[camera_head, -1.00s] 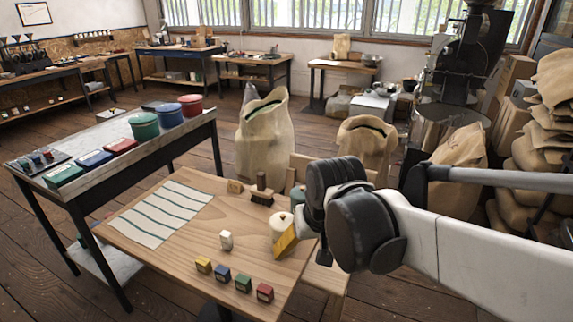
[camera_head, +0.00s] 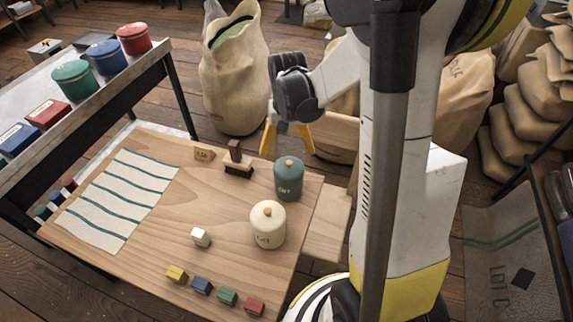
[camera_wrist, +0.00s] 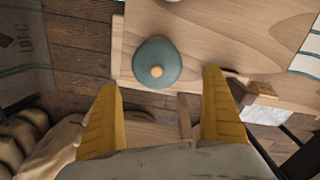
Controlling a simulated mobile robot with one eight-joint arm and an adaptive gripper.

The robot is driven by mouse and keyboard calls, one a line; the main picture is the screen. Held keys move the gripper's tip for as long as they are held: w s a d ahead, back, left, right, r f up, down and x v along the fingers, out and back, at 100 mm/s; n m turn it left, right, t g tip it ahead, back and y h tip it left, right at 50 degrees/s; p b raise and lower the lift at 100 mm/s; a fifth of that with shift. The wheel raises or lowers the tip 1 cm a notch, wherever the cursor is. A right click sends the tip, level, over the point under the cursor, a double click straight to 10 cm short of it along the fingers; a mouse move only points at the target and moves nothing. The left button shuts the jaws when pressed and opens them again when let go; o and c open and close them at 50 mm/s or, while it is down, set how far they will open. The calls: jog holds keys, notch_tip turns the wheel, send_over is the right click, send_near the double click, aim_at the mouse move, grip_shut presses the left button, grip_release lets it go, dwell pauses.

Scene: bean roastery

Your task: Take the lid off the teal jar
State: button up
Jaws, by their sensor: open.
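The teal jar (camera_head: 287,183) stands upright near the right edge of the wooden table, with its teal lid (camera_head: 289,163) and small orange knob on top. In the wrist view I see the teal lid (camera_wrist: 157,64) from above, its round knob near the middle. My gripper (camera_head: 288,137) is open and empty, above and behind the jar, with yellow fingers pointing down. In the wrist view the gripper fingers (camera_wrist: 162,85) stand wide apart at the near side of the lid, and nothing is between them. The cream jar (camera_head: 267,227) stands just in front of the teal one, its lid on.
On the table (camera_head: 150,260) are a brush (camera_head: 238,162), a wooden tag block (camera_head: 204,154), a white block (camera_head: 200,237), several coloured blocks (camera_head: 202,285) and a striped cloth (camera_head: 118,198). A side bench (camera_head: 130,92) holds coloured canisters. A large sack (camera_head: 232,85) stands behind.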

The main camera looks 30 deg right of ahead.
aim_at(289, 162)
jog(key=f+b, duration=0.1)
jog(key=f, duration=0.2)
jog(key=f+b, duration=0.2)
jog(key=f, duration=0.1)
jog(key=shift+s+d+f, duration=0.1)
jog(key=shift+s+d, duration=0.1)
jog(key=shift+c, duration=0.4)
jog(key=shift+s, duration=0.1)
jog(key=c, duration=1.5)
